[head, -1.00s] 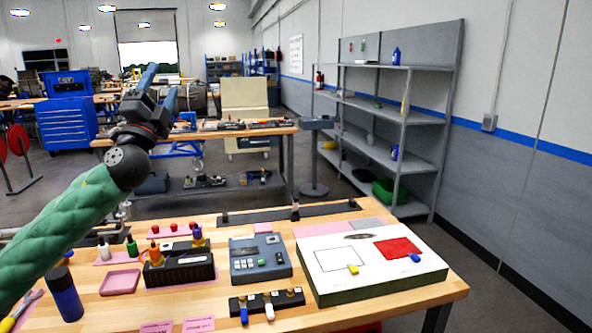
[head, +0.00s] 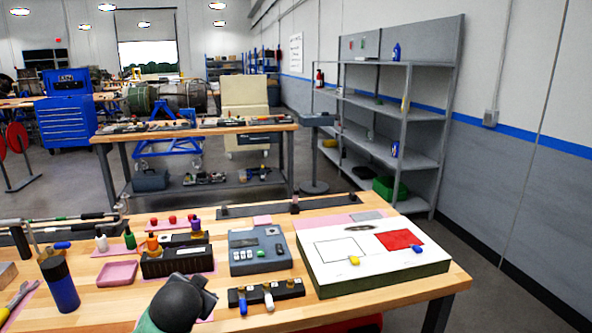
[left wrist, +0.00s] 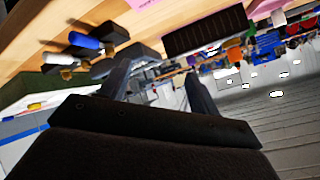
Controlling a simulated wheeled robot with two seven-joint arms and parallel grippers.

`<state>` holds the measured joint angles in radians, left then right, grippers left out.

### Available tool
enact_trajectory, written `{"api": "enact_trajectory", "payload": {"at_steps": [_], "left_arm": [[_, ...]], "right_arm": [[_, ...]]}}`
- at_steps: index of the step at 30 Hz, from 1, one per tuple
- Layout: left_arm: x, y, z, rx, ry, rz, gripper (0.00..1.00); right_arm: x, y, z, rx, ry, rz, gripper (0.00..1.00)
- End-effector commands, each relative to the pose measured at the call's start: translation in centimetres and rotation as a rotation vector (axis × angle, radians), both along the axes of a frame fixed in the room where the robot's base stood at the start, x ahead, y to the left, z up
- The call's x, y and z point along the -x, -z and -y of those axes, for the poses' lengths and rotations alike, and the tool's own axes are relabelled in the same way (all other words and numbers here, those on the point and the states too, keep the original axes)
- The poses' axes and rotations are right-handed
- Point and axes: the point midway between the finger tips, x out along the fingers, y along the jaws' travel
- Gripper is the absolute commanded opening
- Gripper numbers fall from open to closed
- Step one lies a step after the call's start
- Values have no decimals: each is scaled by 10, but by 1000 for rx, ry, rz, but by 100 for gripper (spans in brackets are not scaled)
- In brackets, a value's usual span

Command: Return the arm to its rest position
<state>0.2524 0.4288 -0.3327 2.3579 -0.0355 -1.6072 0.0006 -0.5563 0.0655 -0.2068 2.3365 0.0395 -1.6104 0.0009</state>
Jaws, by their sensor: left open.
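My left arm shows low in the head view, with its dark rounded wrist joint in front of the table's near edge and a bit of green sleeve below. In the left wrist view my left gripper (left wrist: 160,80) has its two fingers spread apart with nothing between them. The wrist view is tilted, with the table and its items at the top. My right arm and gripper are in neither view.
The wooden table (head: 390,295) holds a black bin (head: 175,263), a grey-blue device (head: 260,254), a white board (head: 340,272), a pink tray (head: 117,273) and a dark bottle (head: 60,285). A grey shelf (head: 375,146) stands behind. The air above the table is free.

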Motion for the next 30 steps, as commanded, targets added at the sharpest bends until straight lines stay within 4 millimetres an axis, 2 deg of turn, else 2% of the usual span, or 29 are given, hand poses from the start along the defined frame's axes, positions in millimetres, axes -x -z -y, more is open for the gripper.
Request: {"api": "enact_trajectory", "payload": {"at_steps": [1,6,13,20,30], "left_arm": [[13,23,8,33,9,-39,62],[52,79,30,132,32,-142,62],[108,147,50,242,22,-268,62],[168,212,63,325,-19,-398,62],[271,303,85,419,-90,-615,62]], "right_arm": [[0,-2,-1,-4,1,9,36],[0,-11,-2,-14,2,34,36],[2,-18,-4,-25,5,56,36],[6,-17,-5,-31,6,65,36],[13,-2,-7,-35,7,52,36]]}}
